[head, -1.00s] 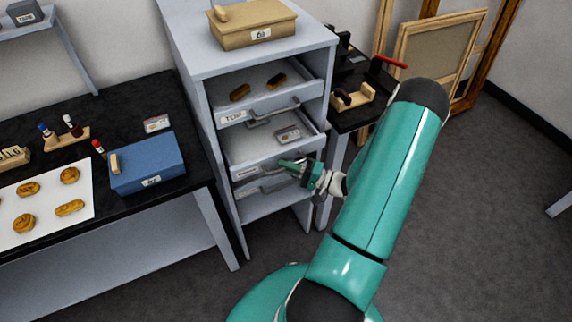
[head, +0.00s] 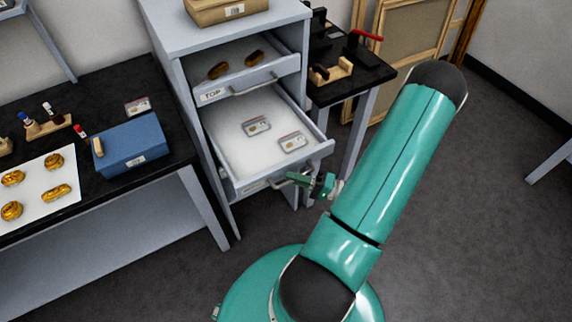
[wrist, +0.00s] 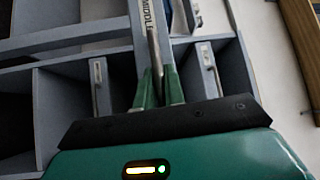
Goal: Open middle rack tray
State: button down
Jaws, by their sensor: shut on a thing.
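The middle rack tray (head: 225,140) is pulled well out of the grey rack, and two small labelled cases (head: 257,125) (head: 292,142) lie in it. My gripper (head: 300,179) is at the tray's front edge. In the wrist view its green fingers (wrist: 158,88) are shut on the metal handle (wrist: 154,50), beside the MIDDLE label (wrist: 147,14). In the head view the gripper covers much of this handle.
The top tray (head: 240,72) holds two brown pieces and sticks out less than the middle one. A blue box (head: 131,146) sits on the black table to the left. A small black table (head: 345,72) stands right of the rack.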

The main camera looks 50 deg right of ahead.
jog(key=shift+s+a, duration=0.2)
jog(key=shift+s, duration=0.6)
jog(key=shift+s+a, duration=0.2)
jog(key=shift+s, duration=0.6)
jog(key=c, duration=1.5)
grip_release()
jog(key=v, duration=1.3)
jog(key=shift+s+d, duration=0.2)
jog(key=shift+s, duration=0.15)
jog(key=shift+r, duration=0.1)
